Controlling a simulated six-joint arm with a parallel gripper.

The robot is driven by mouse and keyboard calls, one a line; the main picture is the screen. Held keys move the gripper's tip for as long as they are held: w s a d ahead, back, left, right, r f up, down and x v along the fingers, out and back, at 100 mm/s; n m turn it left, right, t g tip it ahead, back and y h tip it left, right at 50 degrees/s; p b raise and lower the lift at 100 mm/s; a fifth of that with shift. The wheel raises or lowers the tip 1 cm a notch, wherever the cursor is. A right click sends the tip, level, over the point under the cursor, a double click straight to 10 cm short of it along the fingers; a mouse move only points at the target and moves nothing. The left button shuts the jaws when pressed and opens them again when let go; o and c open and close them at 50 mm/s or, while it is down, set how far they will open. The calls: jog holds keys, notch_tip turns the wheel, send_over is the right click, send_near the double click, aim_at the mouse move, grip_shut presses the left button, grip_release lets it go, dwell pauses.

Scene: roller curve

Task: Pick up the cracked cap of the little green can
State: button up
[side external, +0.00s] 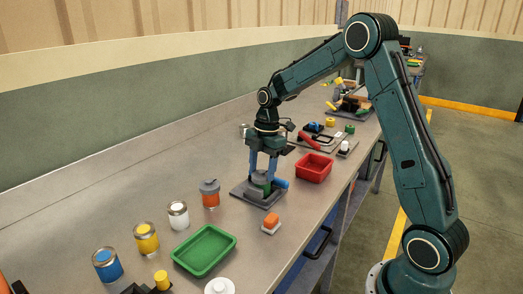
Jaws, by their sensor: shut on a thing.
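My gripper (263,176) points down over a dark square plate (242,194) on the bench, with its two blue-grey fingers shut on a small grey piece that looks like the cap (259,178). Beneath and beside the cap a bit of green shows, which looks like the little green can (267,187). The fingers hide much of both, so I cannot tell whether the cap is apart from the can. Any crack is too small to see. A blue cylinder (281,183) lies at the right of the plate.
A grey-topped orange jar (210,194) stands left of the plate, and a red tray (313,168) sits right of it. A green tray (204,250) and several paint cans are at the lower left. Clear bench lies behind the jar.

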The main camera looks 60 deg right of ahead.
aim_at(262, 171)
notch_tip(262, 171, up, 10)
dwell(0.8)
jog(key=shift+r, duration=0.15)
dwell(0.4)
jog(key=shift+r, duration=1.9)
jog(key=s+d+m+t+h, duration=0.1)
jog(key=s+d+m, duration=0.3)
jog(key=d+m, duration=0.5)
jog(key=s+d+m+t+h, duration=0.1)
jog(key=s+d+m, duration=0.3)
jog(key=d+m, duration=0.5)
jog(key=shift+n, duration=0.9)
jog(key=f, duration=0.5)
jog(key=d+f, duration=0.1)
jog(key=f, duration=0.4)
jog(key=d+f, duration=0.1)
jog(key=f, duration=0.4)
jog(key=shift+d, duration=0.15)
